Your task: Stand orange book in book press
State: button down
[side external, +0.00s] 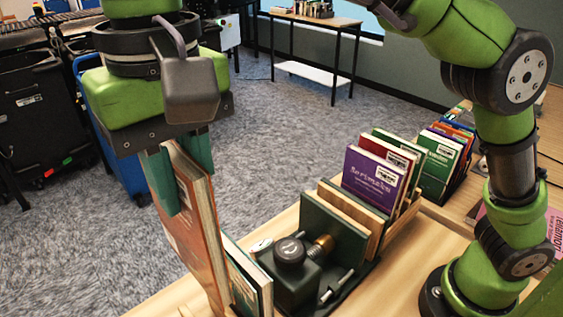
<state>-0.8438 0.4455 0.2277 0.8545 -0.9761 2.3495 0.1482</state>
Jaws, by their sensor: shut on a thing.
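The orange book (188,232) hangs upright, slightly tilted, in my gripper (187,185) at the left of the side external view. The two green fingers are shut on its upper part, one on the orange cover and one on the far side. Its lower end reaches the bottom edge of the picture, so I cannot tell whether it touches anything. The book press (296,284) seems to be the dark green device with a black knob, a brass screw and wooden boards, right of the book. Purple, red and other books stand upright behind its boards.
A dark teal book (247,276) stands close to the right of the orange book. A second row of books (440,165) stands farther back. The wooden table (425,255) has bare surface right of the press. A pink item (554,232) lies at the right edge.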

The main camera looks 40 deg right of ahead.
jog(key=shift+a+r, duration=0.1)
jog(key=shift+r, duration=1.25)
jog(key=d, duration=3.1)
notch_tip(320, 180, down, 23)
jog(key=shift+s+d, duration=0.2)
jog(key=shift+d, duration=0.05)
jog(key=shift+f, duration=0.2)
